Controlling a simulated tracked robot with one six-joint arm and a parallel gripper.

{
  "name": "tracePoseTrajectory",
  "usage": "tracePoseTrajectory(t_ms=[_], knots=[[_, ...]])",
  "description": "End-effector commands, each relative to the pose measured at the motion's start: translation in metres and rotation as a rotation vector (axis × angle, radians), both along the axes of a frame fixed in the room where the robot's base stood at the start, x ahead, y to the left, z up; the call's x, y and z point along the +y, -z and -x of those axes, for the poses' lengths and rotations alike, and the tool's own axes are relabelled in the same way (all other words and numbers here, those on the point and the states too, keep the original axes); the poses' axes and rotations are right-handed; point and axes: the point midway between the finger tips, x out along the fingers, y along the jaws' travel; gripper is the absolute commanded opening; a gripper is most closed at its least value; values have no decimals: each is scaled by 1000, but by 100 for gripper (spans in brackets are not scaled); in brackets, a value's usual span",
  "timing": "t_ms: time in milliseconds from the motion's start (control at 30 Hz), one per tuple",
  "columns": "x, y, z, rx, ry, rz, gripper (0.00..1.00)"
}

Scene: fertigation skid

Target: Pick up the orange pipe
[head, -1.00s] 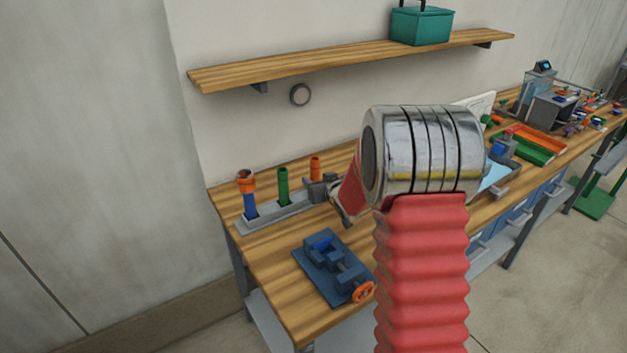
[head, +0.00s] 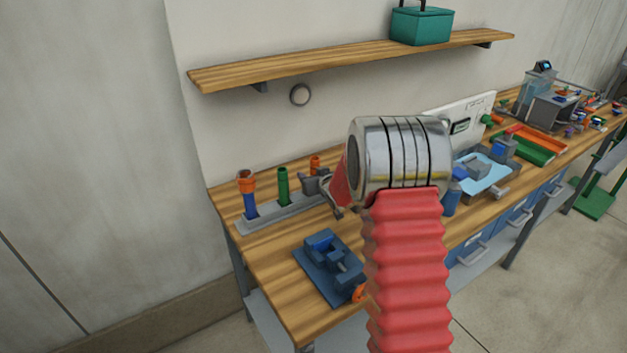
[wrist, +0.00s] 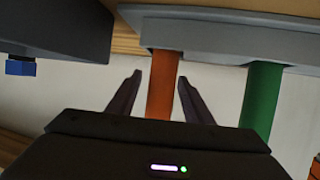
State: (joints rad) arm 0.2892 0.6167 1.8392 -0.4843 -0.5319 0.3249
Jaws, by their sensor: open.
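The orange pipe (head: 315,161) stands upright in the grey rack (head: 288,217), at the right end of the row. Its lower part is hidden behind my gripper (head: 322,187) in the head view. In the wrist view the orange pipe (wrist: 163,84) lies between the two dark fingers of my gripper (wrist: 159,82). The fingers are apart, with a gap on each side of the pipe.
A green pipe (head: 283,186) stands beside the orange one, also in the wrist view (wrist: 259,100). A blue vise (head: 333,268) sits in front. A shelf (head: 330,64) hangs above.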

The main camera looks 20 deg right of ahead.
Motion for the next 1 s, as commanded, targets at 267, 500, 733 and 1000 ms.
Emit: tracePoseTrajectory(t_ms=[267,500,733,1000], knots=[[0,3,-7,0,0,0,46],[0,3,-7,0,0,0,46],[0,3,-7,0,0,0,41],[-1,3,-7,0,1,0,22]])
